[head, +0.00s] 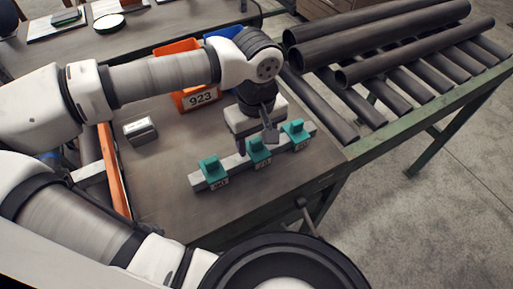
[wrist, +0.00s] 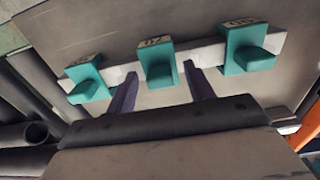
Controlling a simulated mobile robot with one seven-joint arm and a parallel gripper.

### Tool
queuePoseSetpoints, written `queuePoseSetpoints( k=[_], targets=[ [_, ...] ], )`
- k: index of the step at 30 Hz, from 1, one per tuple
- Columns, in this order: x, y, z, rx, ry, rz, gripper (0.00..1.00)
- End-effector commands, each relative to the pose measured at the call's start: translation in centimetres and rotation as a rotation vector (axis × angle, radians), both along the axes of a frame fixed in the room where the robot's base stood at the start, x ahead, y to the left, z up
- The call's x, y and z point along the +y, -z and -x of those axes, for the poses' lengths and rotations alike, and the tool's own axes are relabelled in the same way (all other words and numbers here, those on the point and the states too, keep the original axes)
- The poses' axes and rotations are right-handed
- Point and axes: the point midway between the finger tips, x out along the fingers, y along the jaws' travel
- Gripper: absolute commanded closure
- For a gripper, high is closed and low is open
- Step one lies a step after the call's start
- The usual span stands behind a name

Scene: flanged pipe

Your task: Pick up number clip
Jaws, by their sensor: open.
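Three teal number clips sit in a row on a pale bar (head: 230,166) on the bench. They are the left clip (head: 211,171), the middle clip (head: 259,151) and the right clip (head: 296,132). Each has a small number label; the digits are too small to read surely. My gripper (head: 256,143) is open and empty, above the bar at the middle clip. In the wrist view, its two dark fingers (wrist: 162,75) stand either side of the middle clip (wrist: 157,66), with gaps visible. I cannot tell how far the fingertips are above it.
An orange bin (head: 199,98) labelled 923 stands behind my gripper, with a blue bin (head: 224,32) beyond. A small metal block (head: 140,131) lies left on the bench. Dark pipes (head: 375,40) lie on a green rack at right. The bench front is clear.

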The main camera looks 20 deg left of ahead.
Motion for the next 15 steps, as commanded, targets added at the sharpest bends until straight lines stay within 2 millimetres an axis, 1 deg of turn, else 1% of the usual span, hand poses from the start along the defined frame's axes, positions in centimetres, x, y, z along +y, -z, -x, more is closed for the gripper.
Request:
queuePoseSetpoints(
  k=[6, 7, 15],
  targets=[
    [-0.02, 0.17, 0.01, 0.000, 0.000, 0.000, 0.47],
    [-0.02, 0.17, 0.01, 0.000, 0.000, 0.000, 0.49],
    [-0.01, 0.14, 0.00, 0.000, 0.000, 0.000, 0.84]
  ],
)
